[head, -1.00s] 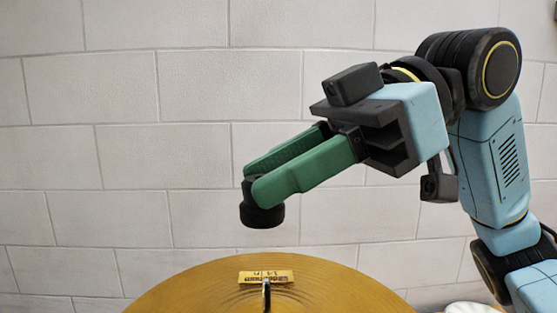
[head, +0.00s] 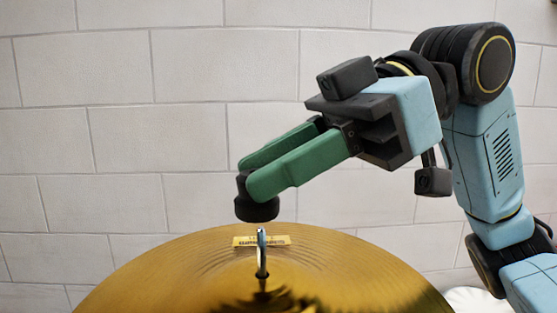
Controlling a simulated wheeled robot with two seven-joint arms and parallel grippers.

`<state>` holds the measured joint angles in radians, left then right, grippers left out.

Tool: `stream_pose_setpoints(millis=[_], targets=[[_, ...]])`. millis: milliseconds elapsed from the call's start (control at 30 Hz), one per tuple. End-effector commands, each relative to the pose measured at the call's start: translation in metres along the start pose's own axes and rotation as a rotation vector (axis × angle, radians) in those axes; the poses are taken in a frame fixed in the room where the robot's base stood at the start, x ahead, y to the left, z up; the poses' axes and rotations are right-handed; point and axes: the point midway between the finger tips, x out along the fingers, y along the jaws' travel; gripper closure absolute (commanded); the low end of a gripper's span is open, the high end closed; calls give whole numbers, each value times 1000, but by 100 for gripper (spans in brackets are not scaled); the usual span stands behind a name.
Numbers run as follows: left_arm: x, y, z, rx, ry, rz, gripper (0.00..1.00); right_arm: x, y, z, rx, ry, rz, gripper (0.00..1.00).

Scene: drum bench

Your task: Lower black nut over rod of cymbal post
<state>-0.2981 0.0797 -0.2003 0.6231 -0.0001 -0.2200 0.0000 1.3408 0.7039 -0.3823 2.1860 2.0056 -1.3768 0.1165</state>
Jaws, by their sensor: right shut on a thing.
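The black nut (head: 257,207) is held between the green fingers of my right gripper (head: 256,184), which is shut on it. The nut hangs just above the tip of the metal rod of the cymbal post (head: 262,252). A small gap seems to show between nut and rod tip; I cannot tell exact alignment in depth. The rod stands upright through the centre of the gold cymbal (head: 150,278). My left gripper is not in view.
A yellow label (head: 243,241) lies on the cymbal behind the rod. A pale round object (head: 478,298) shows partly at the lower right. A white block wall (head: 190,90) fills the background, and the space left of the gripper is clear.

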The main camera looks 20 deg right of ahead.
Motion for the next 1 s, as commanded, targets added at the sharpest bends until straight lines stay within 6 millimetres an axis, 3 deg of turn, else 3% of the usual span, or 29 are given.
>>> stream_pose_setpoints(millis=[1000], targets=[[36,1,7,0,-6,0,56,23,0,47,1,0,0,91]])
